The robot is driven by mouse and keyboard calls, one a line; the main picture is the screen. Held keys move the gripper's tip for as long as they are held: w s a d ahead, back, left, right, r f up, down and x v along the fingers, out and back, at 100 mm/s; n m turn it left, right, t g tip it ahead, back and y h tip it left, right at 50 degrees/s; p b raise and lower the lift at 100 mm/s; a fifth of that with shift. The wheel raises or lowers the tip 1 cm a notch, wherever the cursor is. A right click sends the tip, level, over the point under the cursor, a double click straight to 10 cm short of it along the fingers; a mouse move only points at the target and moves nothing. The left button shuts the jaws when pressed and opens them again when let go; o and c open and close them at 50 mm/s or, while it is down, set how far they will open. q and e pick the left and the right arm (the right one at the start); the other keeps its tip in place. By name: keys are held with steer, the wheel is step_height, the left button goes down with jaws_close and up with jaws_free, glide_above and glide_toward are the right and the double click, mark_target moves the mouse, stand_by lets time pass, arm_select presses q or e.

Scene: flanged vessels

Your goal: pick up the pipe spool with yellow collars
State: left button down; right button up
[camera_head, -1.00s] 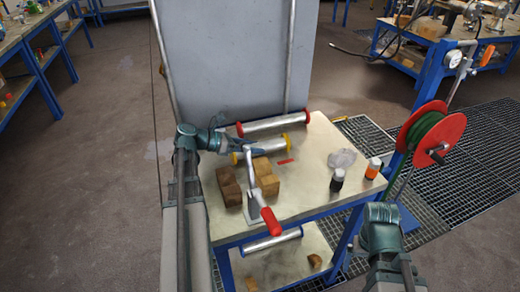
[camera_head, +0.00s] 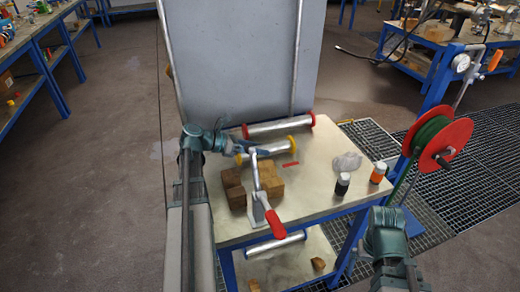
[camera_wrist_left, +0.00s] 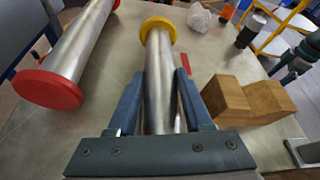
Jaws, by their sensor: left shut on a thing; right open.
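The pipe spool with yellow collars (camera_head: 276,147) is a metal cylinder near the back of the small table in the head view. In the left wrist view the spool (camera_wrist_left: 158,85) runs between the fingers, its far yellow collar (camera_wrist_left: 158,27) in sight and its near end hidden by the gripper body. My left gripper (camera_head: 240,149) is shut on the spool's metal body, and its two blue fingers show in the left wrist view (camera_wrist_left: 157,98). Whether the spool touches the table is not clear. My right gripper is outside the head view; only my right arm shows at bottom right.
A spool with red collars (camera_head: 280,126) lies just behind. Wooden blocks (camera_head: 268,182) and a red-handled lever (camera_head: 272,220) stand in front. A black-capped jar (camera_head: 342,184), an orange jar (camera_head: 378,172) and a clear lump (camera_head: 347,162) sit at right.

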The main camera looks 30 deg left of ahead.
mark_target(259, 147)
arm_select(q)
step_height(259, 147, up, 10)
steer(key=p, duration=0.9)
steer(key=shift+p, duration=0.3)
